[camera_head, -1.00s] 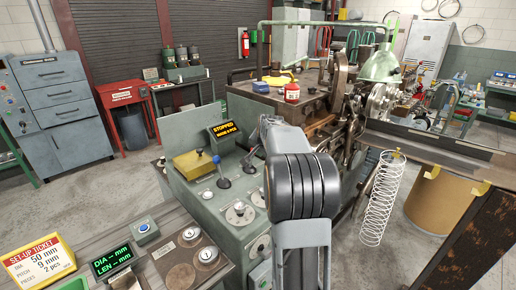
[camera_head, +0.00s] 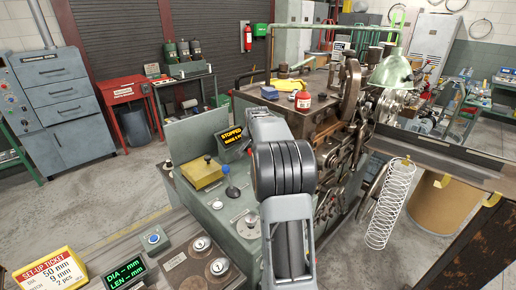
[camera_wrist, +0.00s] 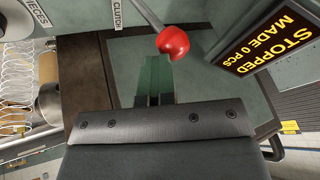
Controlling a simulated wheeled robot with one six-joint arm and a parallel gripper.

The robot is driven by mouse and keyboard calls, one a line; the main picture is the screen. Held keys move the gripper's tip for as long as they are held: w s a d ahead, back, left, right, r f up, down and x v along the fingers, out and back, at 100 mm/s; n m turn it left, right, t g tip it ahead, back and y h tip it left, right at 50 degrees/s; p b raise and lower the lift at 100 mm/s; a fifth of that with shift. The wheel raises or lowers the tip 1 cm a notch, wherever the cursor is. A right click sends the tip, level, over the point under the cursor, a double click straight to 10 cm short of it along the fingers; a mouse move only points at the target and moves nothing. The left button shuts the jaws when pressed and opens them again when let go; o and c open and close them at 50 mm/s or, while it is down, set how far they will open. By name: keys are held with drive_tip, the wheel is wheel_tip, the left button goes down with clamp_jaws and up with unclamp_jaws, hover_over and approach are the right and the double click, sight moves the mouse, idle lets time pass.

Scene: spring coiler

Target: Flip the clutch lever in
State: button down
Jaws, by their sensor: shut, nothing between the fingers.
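The lever with a red ball knob (camera_wrist: 173,40) shows in the wrist view, its thin rod running up and left beside the CLUTCH label (camera_wrist: 116,12). My gripper (camera_wrist: 158,66) is shut and empty, its fingertips close to the underside of the red knob. I cannot tell whether they touch it. The display (camera_head: 229,138) reads STOPPED, and in the wrist view the display (camera_wrist: 272,42) also reads MADE 0 PCS, to the right of the knob.
A blue-knobbed lever (camera_head: 226,170) and a yellow box (camera_head: 201,173) stand on the green console, left of my arm. A white spring (camera_head: 389,205) hangs at the right. The set-up ticket (camera_head: 50,272) is at the lower left. Open floor lies at the left.

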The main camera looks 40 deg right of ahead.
drive_tip(key=shift+w+a, duration=0.25)
drive_tip(key=shift+w, duration=0.15)
drive_tip(key=shift+s, duration=0.1)
drive_tip(key=w+d+r+v, duration=0.1)
drive_tip(key=v, duration=1.1)
drive_tip(key=shift+w+d+r, duration=0.15)
drive_tip(key=shift+w+d, duration=0.05)
drive_tip(key=shift+w, duration=0.15)
idle(0.4)
drive_tip(key=s+a+f+n+y, duration=0.1)
drive_tip(key=s+a+f+n, duration=0.3)
drive_tip(key=s+a, duration=0.4)
drive_tip(key=s+a+f+n+y, duration=0.1)
drive_tip(key=s+a+f+n, duration=0.3)
drive_tip(key=s+a, duration=0.4)
drive_tip(key=s+a+f+n+y, duration=0.1)
drive_tip(key=s+a+f+n, duration=0.3)
drive_tip(key=s+a, duration=0.4)
drive_tip(key=shift+a+n, duration=0.3)
drive_tip(key=shift+a, duration=1.45)
